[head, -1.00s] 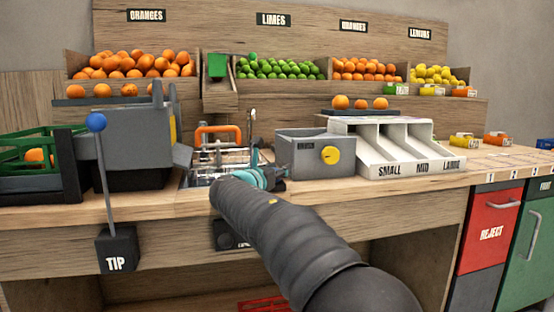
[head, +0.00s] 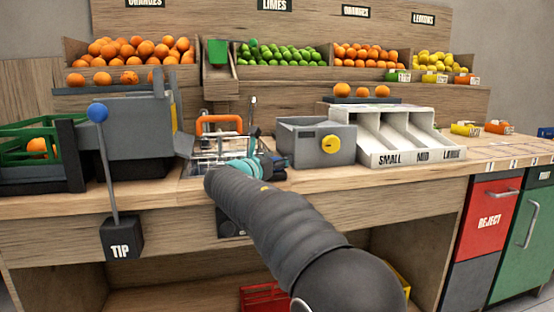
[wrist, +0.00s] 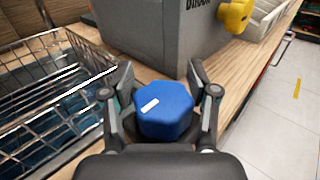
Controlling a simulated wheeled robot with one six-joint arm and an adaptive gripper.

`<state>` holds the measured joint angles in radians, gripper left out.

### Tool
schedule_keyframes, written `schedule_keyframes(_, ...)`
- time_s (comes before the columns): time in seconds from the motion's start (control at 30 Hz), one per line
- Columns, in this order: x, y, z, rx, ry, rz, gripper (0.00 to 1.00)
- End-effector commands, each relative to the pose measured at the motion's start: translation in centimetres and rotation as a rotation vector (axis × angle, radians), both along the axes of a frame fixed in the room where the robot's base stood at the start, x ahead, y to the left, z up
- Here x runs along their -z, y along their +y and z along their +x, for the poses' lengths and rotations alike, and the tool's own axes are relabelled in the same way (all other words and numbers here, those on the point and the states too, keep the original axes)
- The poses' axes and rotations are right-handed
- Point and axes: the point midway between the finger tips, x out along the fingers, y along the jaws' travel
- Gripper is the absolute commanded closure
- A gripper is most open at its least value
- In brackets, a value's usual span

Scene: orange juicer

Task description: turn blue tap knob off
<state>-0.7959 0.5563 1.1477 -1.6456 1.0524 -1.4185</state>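The blue tap knob (wrist: 165,108), many-sided with a pale mark on its top, shows in the wrist view between the two fingers of my gripper (wrist: 163,82). The fingers stand open on either side of it; narrow gaps seem to show, but contact at the lower part of the knob is hard to judge. In the head view my gripper (head: 270,165) is over the counter in front of the grey box with a yellow knob (head: 329,144). The blue knob is hidden there by my arm.
A wire basket (wrist: 55,100) is close on the left in the wrist view. The grey box (wrist: 150,35) stands just beyond the knob. A white sorting chute (head: 410,155) is to the right, and the TIP lever (head: 108,165) is to the left.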

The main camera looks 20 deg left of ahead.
Motion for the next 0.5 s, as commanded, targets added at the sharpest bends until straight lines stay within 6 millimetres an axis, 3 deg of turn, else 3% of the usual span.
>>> schedule_keyframes(0.27,-0.1,0.4,-1.5,-0.001,-0.001,0.001,0.41)
schedule_keyframes(0.5,-0.1,1.8,-6.1,-0.006,-0.001,0.000,0.41)
